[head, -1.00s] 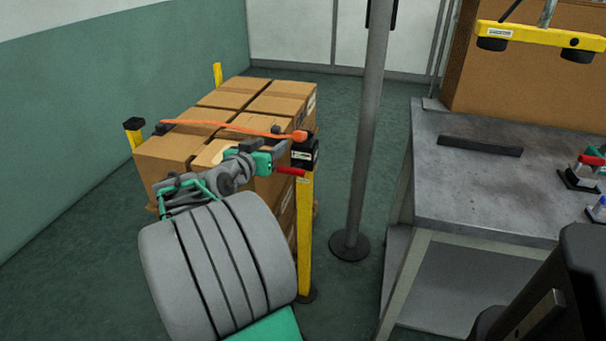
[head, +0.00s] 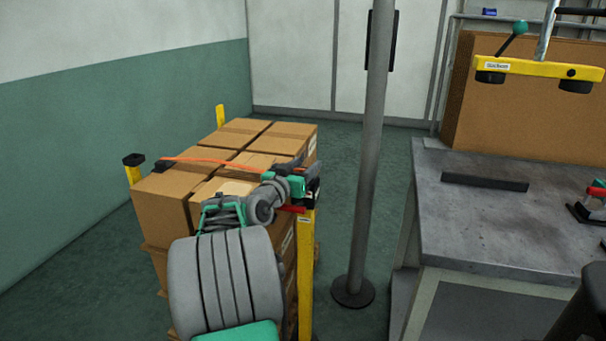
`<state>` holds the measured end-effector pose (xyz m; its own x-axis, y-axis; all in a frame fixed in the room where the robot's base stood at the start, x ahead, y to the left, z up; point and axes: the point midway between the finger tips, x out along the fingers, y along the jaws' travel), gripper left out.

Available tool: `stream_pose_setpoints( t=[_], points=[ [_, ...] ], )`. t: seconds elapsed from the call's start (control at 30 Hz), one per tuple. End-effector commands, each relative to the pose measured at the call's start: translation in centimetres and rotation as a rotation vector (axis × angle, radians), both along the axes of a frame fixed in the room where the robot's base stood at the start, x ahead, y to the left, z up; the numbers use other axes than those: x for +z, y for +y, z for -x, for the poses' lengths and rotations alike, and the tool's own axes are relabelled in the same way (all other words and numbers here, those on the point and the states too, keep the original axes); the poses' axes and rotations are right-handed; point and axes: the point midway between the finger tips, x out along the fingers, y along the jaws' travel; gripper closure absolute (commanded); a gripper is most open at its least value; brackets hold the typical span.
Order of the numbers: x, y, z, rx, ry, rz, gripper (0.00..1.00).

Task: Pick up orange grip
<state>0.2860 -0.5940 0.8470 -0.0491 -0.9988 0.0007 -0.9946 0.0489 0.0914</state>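An orange strap (head: 210,162) runs across the top of the stacked cardboard boxes, from a dark clip (head: 164,165) at the left post toward the front yellow post (head: 306,270). My gripper (head: 311,180) is at the top of that post, at the strap's right end. The orange grip at that end is hidden behind my gripper and wrist. A red piece (head: 293,209) shows just below my gripper. My fingers are too small and covered to show whether they are open or shut, or whether they touch the grip.
Boxes (head: 168,205) stand beneath my arm, with a back yellow post (head: 220,115) and a left one (head: 134,168). A grey pole (head: 369,150) stands close right of my gripper. Farther right is a grey bench (head: 480,220) under a yellow lifting bar (head: 540,68).

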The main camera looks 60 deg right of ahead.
Motion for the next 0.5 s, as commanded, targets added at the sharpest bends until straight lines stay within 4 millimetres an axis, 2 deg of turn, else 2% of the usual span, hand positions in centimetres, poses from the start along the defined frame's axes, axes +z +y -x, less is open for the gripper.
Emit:
stream_pose_setpoints(
  t=[0.07,0.5],
  points=[
    [-0.01,0.02,-0.01,0.000,0.000,0.000,0.57],
    [-0.04,0.04,-0.01,0.000,0.000,-0.001,0.93]
  ],
)
